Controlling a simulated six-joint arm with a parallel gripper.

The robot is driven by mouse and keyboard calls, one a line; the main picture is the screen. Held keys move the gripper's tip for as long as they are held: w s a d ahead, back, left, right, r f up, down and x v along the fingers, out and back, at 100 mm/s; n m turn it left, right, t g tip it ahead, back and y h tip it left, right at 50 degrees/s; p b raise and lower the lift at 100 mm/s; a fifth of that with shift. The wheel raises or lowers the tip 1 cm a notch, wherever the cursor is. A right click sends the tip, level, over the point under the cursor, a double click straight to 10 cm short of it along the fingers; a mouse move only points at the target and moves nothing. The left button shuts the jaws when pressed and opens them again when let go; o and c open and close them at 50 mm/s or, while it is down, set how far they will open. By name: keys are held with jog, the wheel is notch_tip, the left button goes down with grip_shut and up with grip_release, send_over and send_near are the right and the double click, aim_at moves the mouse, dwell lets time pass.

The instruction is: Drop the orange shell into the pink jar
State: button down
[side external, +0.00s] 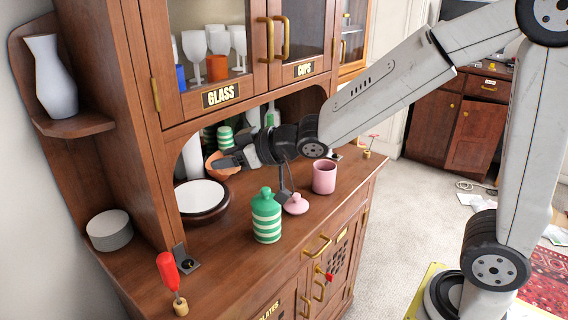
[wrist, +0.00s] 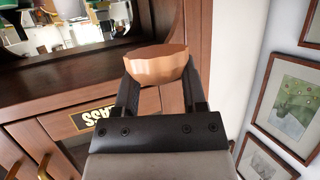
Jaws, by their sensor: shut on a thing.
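The orange shell (wrist: 158,66) is a shallow, bowl-like piece with a scalloped edge. It sits between the two fingers of my gripper (wrist: 160,90) in the wrist view, and the fingers are shut on it. In the side external view the shell (side external: 222,166) shows at the left end of my gripper (side external: 232,158), above the counter and left of the jar. The pink jar (side external: 324,177) stands upright on the counter with its top open. A pink lid with a knob (side external: 296,204) lies on the counter beside it. The inside bottom of the jar is hidden.
A green-striped lidded jar (side external: 266,216) stands in front of the pink lid. A round dark-rimmed dish (side external: 203,197), a red-handled tool (side external: 170,275) and a grey round container (side external: 110,230) are further left. The glass-door cupboard (side external: 220,97) overhangs the counter's back.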

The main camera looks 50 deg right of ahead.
jog(key=d+m+h, duration=0.8)
jog(key=d+h, duration=0.1)
jog(key=d, duration=2.8)
jog(key=shift+h, duration=0.3)
jog(key=shift+s+d+f, duration=0.1)
jog(key=shift+f, duration=1.2)
jog(key=shift+s+d+f, duration=0.1)
jog(key=shift+f, duration=1.15)
jog(key=shift+f, duration=0.1)
jog(key=shift+f, duration=2.85)
